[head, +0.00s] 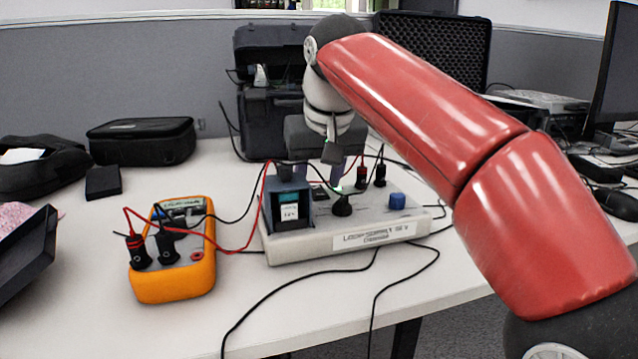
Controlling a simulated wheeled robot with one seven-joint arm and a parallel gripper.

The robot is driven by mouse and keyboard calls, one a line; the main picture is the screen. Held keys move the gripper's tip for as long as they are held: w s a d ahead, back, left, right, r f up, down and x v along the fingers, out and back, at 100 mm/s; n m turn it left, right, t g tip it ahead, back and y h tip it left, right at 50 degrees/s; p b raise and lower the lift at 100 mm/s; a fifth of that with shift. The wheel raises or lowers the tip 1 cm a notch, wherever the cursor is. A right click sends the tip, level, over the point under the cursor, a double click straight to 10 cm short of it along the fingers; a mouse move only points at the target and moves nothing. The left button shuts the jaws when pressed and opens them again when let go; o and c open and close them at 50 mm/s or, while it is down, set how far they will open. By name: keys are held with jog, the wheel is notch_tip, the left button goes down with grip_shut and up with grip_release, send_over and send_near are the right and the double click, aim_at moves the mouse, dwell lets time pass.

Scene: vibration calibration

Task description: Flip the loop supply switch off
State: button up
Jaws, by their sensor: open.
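The loop supply (300,250) is a low, light grey box with a label on its front, standing on the table. On its top are a dark display block (289,208) at the left, a black knob (342,206) near the middle and a blue knob (397,201) at the right. Red and black plugs (362,178) stand at its back. My gripper (341,178) is open and points down over the back middle of the box, behind the black knob. I cannot make out the supply switch; the gripper and knob may hide it. Contact cannot be told.
An orange meter (175,285) with plugged leads lies left of the box. Black cases (140,140) and an open hard case (265,125) stand behind.

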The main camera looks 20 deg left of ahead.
jog(key=shift+f, duration=0.15)
grip_shut()
jog(key=p, duration=0.2)
jog(key=shift+w+r+p, duration=0.15)
jog(key=shift+r+p, duration=0.25)
jog(key=p, duration=0.2)
jog(key=g+h+p, duration=0.1)
jog(key=p, duration=0.1)
jog(key=shift+w+a+r+g+p, duration=0.1)
jog(key=shift+w+a+g+p, duration=0.05)
jog(key=shift+g+p, duration=0.15)
jog(key=shift+w+g+p, duration=0.1)
jog(key=shift+g+p, duration=0.2)
jog(key=shift+p, duration=0.9)
jog(key=shift+f+h+p, duration=0.3)
jog(key=shift+f+p, duration=0.05)
jog(key=shift+f, duration=0.15)
grip_release()
